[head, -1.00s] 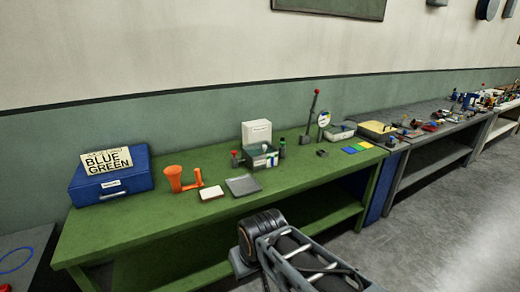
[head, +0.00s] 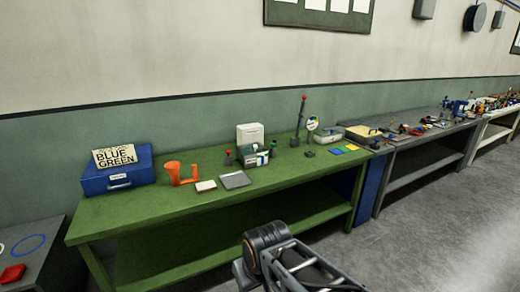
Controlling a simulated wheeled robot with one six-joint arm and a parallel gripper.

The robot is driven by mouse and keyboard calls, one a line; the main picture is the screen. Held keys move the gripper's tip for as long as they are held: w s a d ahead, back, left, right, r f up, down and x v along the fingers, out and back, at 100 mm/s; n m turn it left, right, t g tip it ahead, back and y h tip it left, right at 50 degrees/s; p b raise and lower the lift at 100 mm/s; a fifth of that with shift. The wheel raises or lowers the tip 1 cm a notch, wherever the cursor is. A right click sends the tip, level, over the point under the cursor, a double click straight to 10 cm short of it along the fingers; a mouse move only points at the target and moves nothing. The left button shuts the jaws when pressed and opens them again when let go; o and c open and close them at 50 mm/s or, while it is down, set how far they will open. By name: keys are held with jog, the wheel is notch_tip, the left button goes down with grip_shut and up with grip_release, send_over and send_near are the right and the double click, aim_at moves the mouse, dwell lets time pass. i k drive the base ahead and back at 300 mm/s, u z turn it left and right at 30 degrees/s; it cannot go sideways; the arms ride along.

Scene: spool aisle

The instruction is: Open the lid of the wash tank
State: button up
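A small grey tank-like box (head: 254,158) with a white and blue label stands near the middle of the green bench (head: 150,218). It may be the wash tank, but it is too small to tell for sure. A white box or panel (head: 250,134) stands upright just behind it, and I cannot tell whether it is the tank's lid. Part of my arm shows at the bottom centre, in front of the bench and apart from it. My gripper is out of the picture.
On the bench are a blue case (head: 118,172) with a "BLUE GREEN" sign, an orange holder (head: 174,173), a grey plate (head: 235,180), a red-knobbed lever (head: 302,115) and coloured cards (head: 337,150). A grey bench (head: 410,165) stands right. Floor (head: 440,235) is clear in front.

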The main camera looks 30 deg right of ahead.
aim_at(255, 147)
jog(key=z, duration=0.65)
jog(key=i, duration=0.5)
jog(key=z, duration=0.75)
jog(key=i, duration=1.7)
jog(key=u, duration=1.2)
jog(key=i, duration=0.55)
jog(key=u, duration=0.6)
